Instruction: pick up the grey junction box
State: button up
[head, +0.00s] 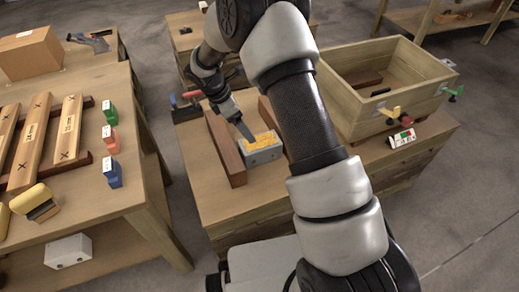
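A small grey box (264,156) with a yellow-orange top sits on the middle wooden table, between two long brown blocks. It looks like the grey junction box. My gripper (244,132) comes down from the upper left with its tip at the box's upper left edge. Whether it touches the box cannot be told. The fingers are small and seen at an angle, so their opening is unclear. My arm crosses in front, close to the box's right side.
Brown blocks (225,149) flank the box closely. A wooden crate (428,92) stands right, with a small labelled item (402,138) before it. The left table holds planks (70,127), coloured blocks (110,141) and a carton (30,54). A whitish box (68,251) is at its front.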

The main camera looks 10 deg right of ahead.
aim_at(258, 142)
jog(key=b+x, duration=0.2)
jog(key=x, duration=0.8)
jog(key=shift+b+x, duration=0.95)
jog(key=shift+x, duration=1.95)
jog(key=shift+w+r, duration=0.1)
jog(key=shift+w, duration=0.05)
jog(key=c, duration=2)
jog(key=shift+w+r, duration=0.1)
jog(key=shift+c, duration=0.7)
